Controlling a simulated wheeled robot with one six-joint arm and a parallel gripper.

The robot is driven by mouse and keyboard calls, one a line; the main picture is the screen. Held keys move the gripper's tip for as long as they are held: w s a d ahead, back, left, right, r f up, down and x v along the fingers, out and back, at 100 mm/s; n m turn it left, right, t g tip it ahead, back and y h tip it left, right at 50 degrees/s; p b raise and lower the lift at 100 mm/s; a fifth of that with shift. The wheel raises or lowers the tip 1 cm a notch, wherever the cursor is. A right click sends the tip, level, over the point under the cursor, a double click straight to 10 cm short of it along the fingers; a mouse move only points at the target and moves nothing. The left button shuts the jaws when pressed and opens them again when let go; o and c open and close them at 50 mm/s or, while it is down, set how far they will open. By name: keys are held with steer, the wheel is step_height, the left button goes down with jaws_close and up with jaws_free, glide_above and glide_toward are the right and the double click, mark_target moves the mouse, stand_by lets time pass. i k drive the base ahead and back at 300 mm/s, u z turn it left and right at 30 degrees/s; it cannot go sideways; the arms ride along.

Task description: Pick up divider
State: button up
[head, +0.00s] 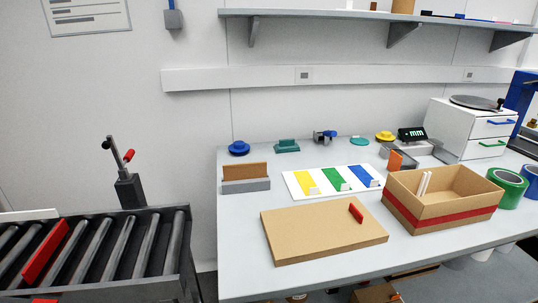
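A brown upright panel (245,170), which looks like the divider, stands in a grey slotted base (246,186) at the left of the table. Its lower edge is hidden in the base. The panel appears upright, with clear space around its top. My gripper is not in view, so its state does not show.
A flat brown board (310,238) with a red handle lies in front. An open cardboard box (420,213) holds white strips on the right. A white panel with coloured strips (294,187) lies behind the board. A roller conveyor (150,250) stands left, across a gap.

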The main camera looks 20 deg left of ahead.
mark_target(234, 171)
steer(key=i, duration=0.55)
steer(key=u, duration=3.55)
steer(key=k, duration=1.55)
steer(key=z, duration=1.25)
steer(key=i, duration=1.7)
